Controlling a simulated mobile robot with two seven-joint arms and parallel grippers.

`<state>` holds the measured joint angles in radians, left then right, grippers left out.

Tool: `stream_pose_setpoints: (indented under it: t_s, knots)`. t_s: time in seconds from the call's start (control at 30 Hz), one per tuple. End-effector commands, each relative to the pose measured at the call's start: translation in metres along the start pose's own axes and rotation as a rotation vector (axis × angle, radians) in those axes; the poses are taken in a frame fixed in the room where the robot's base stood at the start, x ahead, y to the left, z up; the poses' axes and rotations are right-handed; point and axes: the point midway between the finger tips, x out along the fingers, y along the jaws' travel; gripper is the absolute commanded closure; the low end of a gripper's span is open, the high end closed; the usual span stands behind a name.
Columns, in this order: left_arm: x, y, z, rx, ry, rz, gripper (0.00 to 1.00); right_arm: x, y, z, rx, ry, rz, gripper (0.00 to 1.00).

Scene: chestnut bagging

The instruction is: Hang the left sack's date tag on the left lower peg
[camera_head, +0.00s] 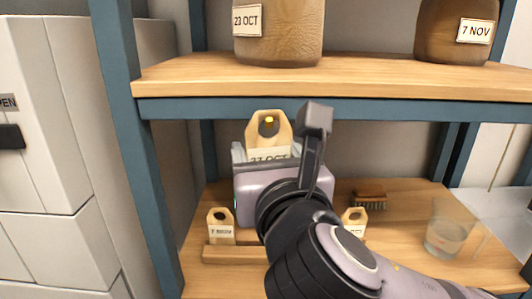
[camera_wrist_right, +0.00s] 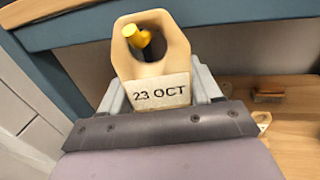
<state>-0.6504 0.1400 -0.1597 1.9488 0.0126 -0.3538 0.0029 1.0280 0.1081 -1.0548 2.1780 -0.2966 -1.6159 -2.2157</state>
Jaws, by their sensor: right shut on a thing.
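My right gripper (camera_head: 267,153) is shut on a pale wooden date tag (camera_head: 283,129) with a 23 OCT label. The tag is upright, its hole above the fingers, just under the upper shelf's blue front rail. A yellow peg (camera_head: 268,120) shows within the hole; it also shows in the right wrist view (camera_wrist_right: 134,36), towards the hole's upper left. I cannot tell how far the peg passes through. The left sack (camera_head: 290,35), brown with a 23 OCT label, stands on the upper shelf above. My left gripper is not in view.
The right sack (camera_head: 436,40), labelled 7 NOV, stands on the upper shelf (camera_head: 350,76). Below, two small tags (camera_head: 221,226) (camera_head: 353,221) stand at a wooden holder (camera_head: 233,255). A brush (camera_head: 369,198) and a glass (camera_head: 446,232) are to the right. A blue post (camera_head: 137,150) stands left.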

Motion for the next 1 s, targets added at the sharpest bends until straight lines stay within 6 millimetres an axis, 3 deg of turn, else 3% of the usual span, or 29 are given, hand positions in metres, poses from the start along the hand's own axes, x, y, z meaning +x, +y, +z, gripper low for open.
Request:
stream_pose_setpoints:
  t_s: [0.37,0.4,0.5,0.7,0.73,1.0]
  knots:
    - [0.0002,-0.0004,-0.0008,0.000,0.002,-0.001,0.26,0.0000,-0.0002,0.0000,0.000,0.000,0.000,0.59]
    - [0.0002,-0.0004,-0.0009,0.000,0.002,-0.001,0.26,0.0000,-0.0002,0.0000,0.000,0.000,-0.001,0.33]
    - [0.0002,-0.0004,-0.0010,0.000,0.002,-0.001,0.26,0.0000,-0.0003,0.0001,0.000,0.000,-0.001,0.07]
    - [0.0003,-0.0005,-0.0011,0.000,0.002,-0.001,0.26,0.0000,-0.0002,0.0001,0.000,0.000,0.000,0.07]
    - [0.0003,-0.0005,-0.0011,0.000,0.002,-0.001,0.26,0.0000,-0.0002,0.0000,0.000,0.000,-0.001,0.00]
    - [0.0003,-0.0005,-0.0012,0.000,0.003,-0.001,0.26,0.0000,-0.0002,0.0000,0.000,0.000,0.000,0.00]
